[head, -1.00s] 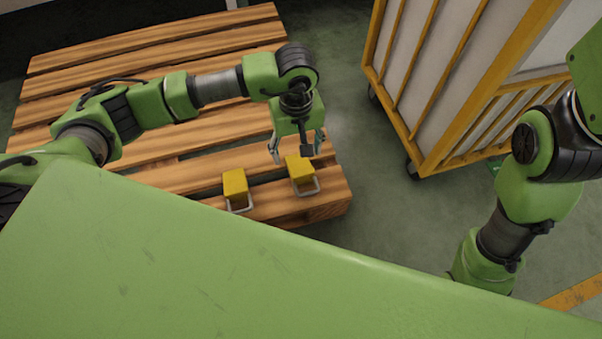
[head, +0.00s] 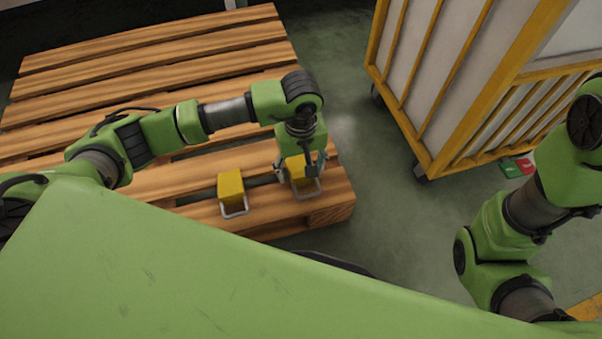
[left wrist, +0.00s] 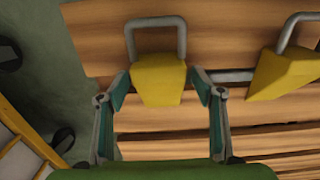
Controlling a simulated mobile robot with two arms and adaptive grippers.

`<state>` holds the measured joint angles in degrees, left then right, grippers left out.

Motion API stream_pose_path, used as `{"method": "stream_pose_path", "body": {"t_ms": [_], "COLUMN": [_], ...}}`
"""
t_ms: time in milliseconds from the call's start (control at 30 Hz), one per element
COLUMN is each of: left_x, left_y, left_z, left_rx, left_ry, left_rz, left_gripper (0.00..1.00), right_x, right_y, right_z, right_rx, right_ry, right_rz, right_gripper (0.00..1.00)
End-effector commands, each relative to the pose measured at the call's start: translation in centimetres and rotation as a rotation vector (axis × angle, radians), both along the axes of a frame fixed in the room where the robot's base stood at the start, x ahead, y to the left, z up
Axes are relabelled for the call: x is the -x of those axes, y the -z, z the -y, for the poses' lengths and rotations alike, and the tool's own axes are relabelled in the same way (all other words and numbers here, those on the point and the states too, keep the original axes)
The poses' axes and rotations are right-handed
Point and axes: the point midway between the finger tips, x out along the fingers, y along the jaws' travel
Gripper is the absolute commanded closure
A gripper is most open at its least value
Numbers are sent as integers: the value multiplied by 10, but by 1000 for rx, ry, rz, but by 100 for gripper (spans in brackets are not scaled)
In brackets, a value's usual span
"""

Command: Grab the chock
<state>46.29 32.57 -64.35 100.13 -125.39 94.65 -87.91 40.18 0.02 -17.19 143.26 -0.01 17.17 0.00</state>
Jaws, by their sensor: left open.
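Two yellow wedge chocks with grey loop handles lie on the wooden pallet (head: 150,70). The right chock (head: 299,182) is partly hidden behind my left gripper (head: 300,172) in the head view. The left chock (head: 230,186) lies a short way to its left. In the left wrist view the first chock (left wrist: 158,82) sits between the two spread fingers of my left gripper (left wrist: 160,84), with its handle pointing away. The gripper is open, and small gaps seem to remain beside the chock. The other chock (left wrist: 284,74) is at the right. My right gripper is out of view.
A yellow-framed cart (head: 440,90) with pale panels stands right of the pallet. A small red and green item (head: 517,168) lies on the floor beside it. Clear grey floor (head: 375,200) lies between pallet and cart.

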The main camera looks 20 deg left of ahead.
Motion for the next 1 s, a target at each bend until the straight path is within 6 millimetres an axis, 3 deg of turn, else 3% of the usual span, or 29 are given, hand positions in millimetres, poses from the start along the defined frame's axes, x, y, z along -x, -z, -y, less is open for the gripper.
{"method": "stream_pose_path", "body": {"t_ms": [133, 167, 333, 733, 967, 1000], "left_x": [0, 0, 0, -1, -1, -1], "left_y": [-1, -1, -1, -5, -24, -28], "left_z": [0, 0, 0, 0, 0, 0], "left_rx": [1, 1, 1, 1, 1, 1], "left_ry": [0, 0, 0, 0, 1, 1], "left_rz": [1, 1, 1, 2, 3, 3], "left_gripper": [39, 44, 88, 89, 89, 89], "right_x": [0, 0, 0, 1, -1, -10], "right_y": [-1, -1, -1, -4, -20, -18], "right_z": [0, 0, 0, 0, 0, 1], "right_rx": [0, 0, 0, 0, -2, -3], "right_ry": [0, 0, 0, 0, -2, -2], "right_rz": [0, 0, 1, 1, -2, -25], "right_gripper": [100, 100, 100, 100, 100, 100]}}
